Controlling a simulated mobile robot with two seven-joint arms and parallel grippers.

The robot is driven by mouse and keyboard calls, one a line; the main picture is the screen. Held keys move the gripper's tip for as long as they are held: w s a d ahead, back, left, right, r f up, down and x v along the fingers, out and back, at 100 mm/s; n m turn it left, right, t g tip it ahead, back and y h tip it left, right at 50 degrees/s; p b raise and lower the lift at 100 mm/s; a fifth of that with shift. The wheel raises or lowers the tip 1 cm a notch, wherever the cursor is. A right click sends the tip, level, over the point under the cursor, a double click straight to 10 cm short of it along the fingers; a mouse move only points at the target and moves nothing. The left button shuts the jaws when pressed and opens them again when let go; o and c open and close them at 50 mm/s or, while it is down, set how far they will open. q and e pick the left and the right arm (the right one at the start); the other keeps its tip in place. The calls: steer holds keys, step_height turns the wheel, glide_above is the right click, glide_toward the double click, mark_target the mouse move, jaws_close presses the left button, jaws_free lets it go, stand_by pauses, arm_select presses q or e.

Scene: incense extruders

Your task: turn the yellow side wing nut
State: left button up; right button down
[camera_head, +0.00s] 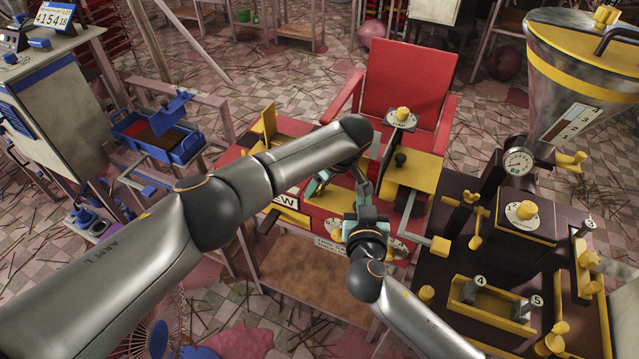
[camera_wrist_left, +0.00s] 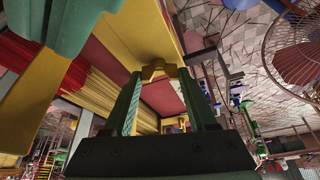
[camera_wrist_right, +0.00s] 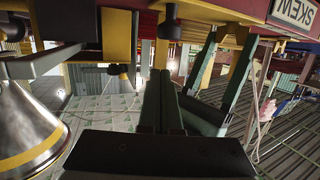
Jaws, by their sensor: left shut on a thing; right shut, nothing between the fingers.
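The yellow wing nut (camera_wrist_left: 158,71) shows in the left wrist view, between the fingertips of my left gripper (camera_wrist_left: 160,82). The left gripper is shut on it, with the green fingers on either side. In the head view my left gripper (camera_head: 318,184) is beside the red machine (camera_head: 330,222), and the nut cannot be made out there. My right gripper (camera_head: 365,192) is close by on the right, in front of the red machine. In the right wrist view its fingers (camera_wrist_right: 161,88) are together and empty, and the left gripper's fingers show next to them.
A dark machine (camera_head: 545,275) with yellow fittings and a metal hopper (camera_head: 590,80) stands on the right. A red panel (camera_head: 408,90) rises behind the red machine. A blue tray (camera_head: 160,140) is on the left. My two grippers are close together.

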arm_select(q)
steer(key=c, duration=0.5)
steer(key=shift+s, duration=0.1)
steer(key=shift+f+m+h, duration=0.1)
steer(key=shift+m+h, duration=0.2)
steer(key=shift+m, duration=0.4)
steer(key=m+h, duration=0.1)
steer(key=m, duration=0.1)
steer(key=m+t, duration=0.1)
steer(key=m, duration=0.2)
steer(key=shift+a+h, duration=0.15)
steer(key=shift+h, duration=0.25)
steer(key=m+h, duration=0.1)
steer(key=m, duration=0.2)
steer(key=m+h, duration=0.1)
steer(key=m, duration=0.2)
steer(key=shift+a, duration=0.15)
